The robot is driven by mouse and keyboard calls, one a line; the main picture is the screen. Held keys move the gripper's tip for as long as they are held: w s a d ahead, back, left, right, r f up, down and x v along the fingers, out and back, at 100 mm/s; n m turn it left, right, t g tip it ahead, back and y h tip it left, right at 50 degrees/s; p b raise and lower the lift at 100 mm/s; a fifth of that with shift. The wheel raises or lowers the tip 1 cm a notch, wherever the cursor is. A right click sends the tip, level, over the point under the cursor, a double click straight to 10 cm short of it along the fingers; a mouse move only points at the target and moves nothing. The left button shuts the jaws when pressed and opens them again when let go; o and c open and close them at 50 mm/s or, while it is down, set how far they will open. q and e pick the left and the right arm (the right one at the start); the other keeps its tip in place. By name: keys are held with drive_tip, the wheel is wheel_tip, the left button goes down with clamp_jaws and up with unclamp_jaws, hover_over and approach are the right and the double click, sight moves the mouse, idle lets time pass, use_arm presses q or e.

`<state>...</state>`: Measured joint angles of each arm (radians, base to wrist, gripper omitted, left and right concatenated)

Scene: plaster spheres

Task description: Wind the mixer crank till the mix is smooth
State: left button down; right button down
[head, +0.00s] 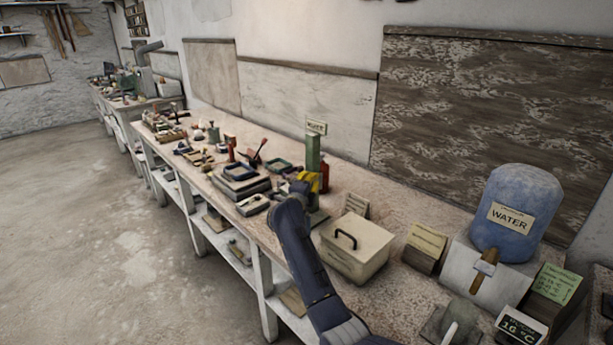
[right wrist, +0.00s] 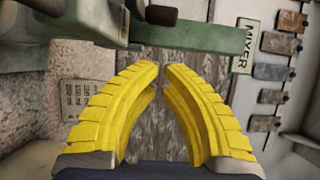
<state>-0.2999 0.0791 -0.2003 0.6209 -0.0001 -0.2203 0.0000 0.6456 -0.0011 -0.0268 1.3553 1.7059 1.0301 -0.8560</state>
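The mixer is a green upright post (head: 313,152) on the workbench, with a small label at its top; the inside of any bowl is hidden. In the right wrist view a green beam (right wrist: 190,37) carries a "MIXER" label (right wrist: 244,46), and a dark grey bar (right wrist: 152,14) sits above it, possibly part of the crank. My right gripper (head: 312,182) is at the post's lower part. In the right wrist view its yellow fingers (right wrist: 161,68) bend together, tips almost meeting, with nothing seen between them. My left gripper is not in view.
A lidded cream box (head: 357,250) stands close to the right of my arm. A blue water container (head: 515,212) is further right. A red object (head: 324,174) stands beside the post. Trays (head: 241,184) and small tools crowd the bench at left. The floor (head: 110,235) is clear.

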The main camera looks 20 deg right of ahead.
drive_tip(key=shift+w+a, duration=0.15)
drive_tip(key=shift+w, duration=1.75)
